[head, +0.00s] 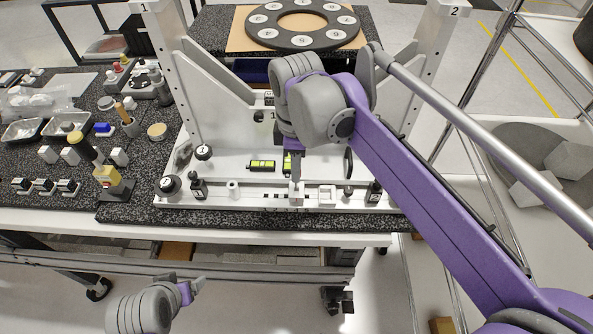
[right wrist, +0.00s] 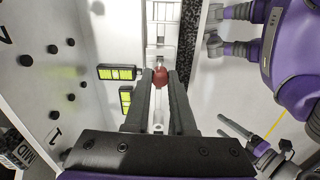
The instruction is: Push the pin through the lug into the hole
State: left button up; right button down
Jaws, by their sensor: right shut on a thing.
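My right gripper (head: 296,188) is low over the front of the white fixture (head: 228,196), with its wrist above. In the right wrist view my right gripper (right wrist: 160,77) is closed on a red part (right wrist: 160,78), which I take to be the pin's head. A pale rod shows between the fingers. A white slotted bracket (right wrist: 161,38), apparently the lug, lies just beyond the red part. The hole and the pin's tip are hidden, so I cannot tell how deep the pin sits. My left gripper (head: 190,288) is at lower left, away from the fixture; its jaws are unclear.
Two black-and-yellow levels (head: 262,166) lie on the fixture base near my right gripper. White side walls (head: 182,85) with black knobs enclose the space. Tools and trays crowd the speckled bench at left. A numbered ring (head: 303,22) stands behind.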

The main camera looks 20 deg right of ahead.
aim_at(296, 187)
dwell(0.3)
jog(key=shift+f+b, duration=1.25)
jog(key=shift+f, duration=1.2)
dwell(0.3)
jog(key=c, duration=0.7)
grip_release()
jog(key=shift+r, duration=0.15)
notch_tip(296, 187, up, 11)
jog(key=shift+f+p, duration=0.2)
jog(key=shift+p, duration=0.3)
